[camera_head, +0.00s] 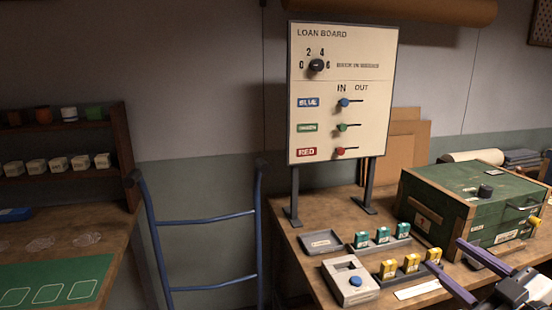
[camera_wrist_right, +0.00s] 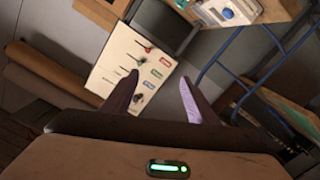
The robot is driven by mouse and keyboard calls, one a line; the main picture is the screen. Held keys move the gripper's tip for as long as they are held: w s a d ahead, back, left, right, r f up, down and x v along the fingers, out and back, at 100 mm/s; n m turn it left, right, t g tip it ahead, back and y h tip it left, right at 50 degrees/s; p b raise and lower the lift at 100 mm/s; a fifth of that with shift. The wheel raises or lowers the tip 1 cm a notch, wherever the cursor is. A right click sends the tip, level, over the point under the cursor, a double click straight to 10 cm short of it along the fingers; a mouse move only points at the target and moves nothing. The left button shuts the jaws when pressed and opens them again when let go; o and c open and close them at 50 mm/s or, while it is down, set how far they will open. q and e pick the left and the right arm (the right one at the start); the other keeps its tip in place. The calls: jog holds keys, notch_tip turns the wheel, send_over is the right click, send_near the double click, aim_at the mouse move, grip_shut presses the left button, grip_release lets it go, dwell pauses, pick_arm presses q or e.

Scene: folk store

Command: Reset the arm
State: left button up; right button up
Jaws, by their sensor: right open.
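My right gripper (camera_head: 447,254) shows at the lower right of the head view, over the right workbench. Its two purple fingers are spread apart with nothing between them. In the wrist view the same right gripper (camera_wrist_right: 158,79) is open and empty, and its fingers point toward the tilted loan board (camera_wrist_right: 130,70). In the head view the white loan board (camera_head: 345,90) stands upright on dark legs, to the left of and behind the gripper. My left gripper is in neither view.
The right bench holds a green chest (camera_head: 475,205), a grey box with a blue button (camera_head: 348,283), a small tray (camera_head: 321,242), and teal (camera_head: 383,235) and yellow (camera_head: 411,263) blocks in racks. A blue ladder-like frame (camera_head: 208,218) stands between this bench and the left table (camera_head: 75,225).

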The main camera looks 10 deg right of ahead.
jog(key=s+a+f+m+g, duration=0.1)
jog(key=s+a+f+g, duration=0.15)
jog(key=f, duration=0.75)
jog(key=s+a+f+m+g, duration=0.2)
jog(key=a+f, duration=0.2)
jog(key=f, duration=0.7)
jog(key=s+a+f+g, duration=0.2)
jog(key=s+a+f, duration=0.4)
jog(key=a+f, duration=0.2)
jog(key=s+a+f+m+g+y, duration=0.1)
jog(key=s+a+f+g, duration=0.1)
jog(key=s+a+f, duration=0.5)
jog(key=a+f, duration=0.1)
jog(key=a, duration=0.3)
jog(key=shift+s+f, duration=0.2)
jog(key=shift+s, duration=0.1)
